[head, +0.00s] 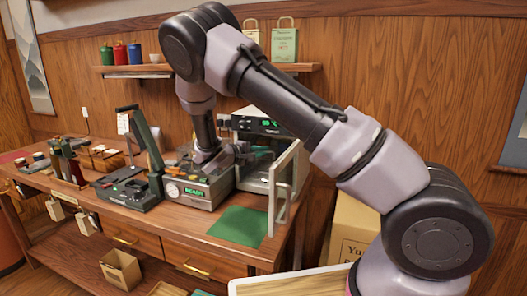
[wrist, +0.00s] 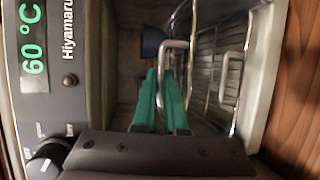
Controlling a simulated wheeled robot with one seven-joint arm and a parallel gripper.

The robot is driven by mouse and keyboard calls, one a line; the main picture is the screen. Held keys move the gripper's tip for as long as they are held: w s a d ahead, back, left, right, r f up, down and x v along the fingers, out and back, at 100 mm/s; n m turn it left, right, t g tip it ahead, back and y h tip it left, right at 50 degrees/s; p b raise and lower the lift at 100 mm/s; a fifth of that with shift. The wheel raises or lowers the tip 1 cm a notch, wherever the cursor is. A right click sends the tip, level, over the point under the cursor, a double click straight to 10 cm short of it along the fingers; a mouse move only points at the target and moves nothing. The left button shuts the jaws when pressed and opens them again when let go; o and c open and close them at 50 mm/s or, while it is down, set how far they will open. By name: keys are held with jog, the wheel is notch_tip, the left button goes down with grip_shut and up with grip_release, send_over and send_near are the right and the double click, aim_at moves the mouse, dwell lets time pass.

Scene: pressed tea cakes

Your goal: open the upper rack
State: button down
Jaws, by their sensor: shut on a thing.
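The small oven (head: 262,127) stands at the right end of the bench, its glass door (head: 284,185) swung open towards me. In the wrist view, turned on its side, the upper rack's wire handle (wrist: 176,44) is on the display side. The lower rack's handle (wrist: 229,72) is further right. My gripper (wrist: 161,90) has green fingers inside the oven opening, on either side of the upper handle's bar, and is shut on it. In the head view the gripper (head: 262,156) is partly hidden by my wrist. How far the rack is out cannot be told.
A press machine (head: 197,191) with a lit display and a dark lever device (head: 130,190) stand left of the oven. A green mat (head: 238,226) lies in front. The open door is close to my arm. A cardboard box (head: 355,235) is at the right.

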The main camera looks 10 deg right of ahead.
jog(key=s+a, duration=0.7)
jog(key=s, duration=0.5)
jog(key=shift+s, duration=0.1)
jog(key=c, duration=1.2)
grip_release()
jog(key=shift+c, duration=0.2)
jog(key=v, duration=1.1)
jog(key=shift+f, duration=0.1)
